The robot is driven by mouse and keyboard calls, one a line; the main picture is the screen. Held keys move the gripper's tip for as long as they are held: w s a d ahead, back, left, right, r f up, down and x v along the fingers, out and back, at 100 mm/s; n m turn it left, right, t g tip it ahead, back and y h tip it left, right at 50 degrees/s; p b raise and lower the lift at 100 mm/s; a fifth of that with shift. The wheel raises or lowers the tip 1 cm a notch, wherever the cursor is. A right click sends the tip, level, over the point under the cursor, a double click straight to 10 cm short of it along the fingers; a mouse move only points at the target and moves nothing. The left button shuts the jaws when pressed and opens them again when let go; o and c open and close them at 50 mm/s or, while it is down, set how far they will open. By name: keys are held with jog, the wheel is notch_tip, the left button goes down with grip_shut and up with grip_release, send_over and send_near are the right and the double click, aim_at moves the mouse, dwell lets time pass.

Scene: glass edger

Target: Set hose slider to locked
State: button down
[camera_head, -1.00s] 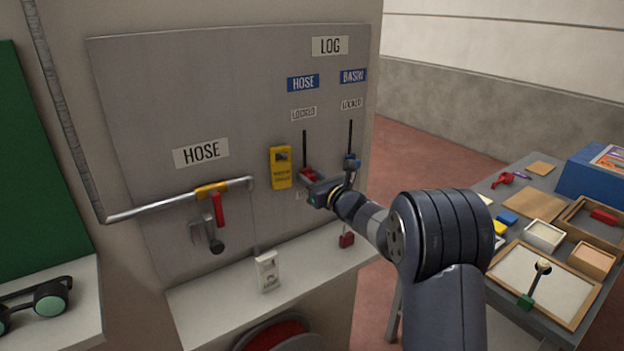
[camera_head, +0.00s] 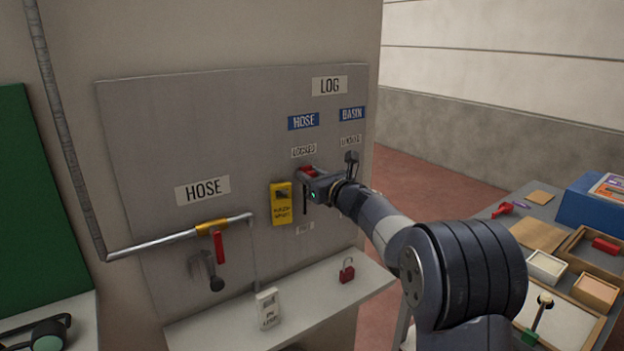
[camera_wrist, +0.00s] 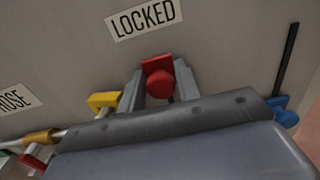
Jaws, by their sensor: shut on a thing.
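The red hose slider (camera_wrist: 158,77) is between the two fingers of my gripper (camera_wrist: 158,88) in the wrist view, just below the LOCKED label (camera_wrist: 143,18). In the head view, my gripper (camera_head: 314,183) is shut on the red slider (camera_head: 306,171) near the top of its dark slot (camera_head: 305,204). The slider sits under the HOSE header (camera_head: 303,121) and its LOCKED label (camera_head: 303,151). The gripper hides part of the slider and slot.
A yellow tag (camera_head: 281,204) hangs just left of the slot. The basin slider's blue knob (camera_wrist: 283,112) is to the right in the wrist view. A red padlock (camera_head: 347,271) and a white tag (camera_head: 267,308) are on the shelf below. A cluttered table (camera_head: 540,198) stands at right.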

jog(key=c, duration=1.2)
grip_release()
jog(key=shift+r, duration=0.3)
jog(key=shift+c, duration=0.2)
jog(key=shift+o, duration=0.2)
jog(key=shift+f, duration=0.1)
jog(key=shift+s+d+f+b, duration=0.1)
jog(key=shift+s+d+b, duration=0.3)
jog(key=shift+s, duration=0.05)
jog(key=b+v, duration=0.3)
jog(key=v, duration=0.6)
jog(key=shift+s+d, duration=0.15)
jog(key=shift+s, duration=0.15)
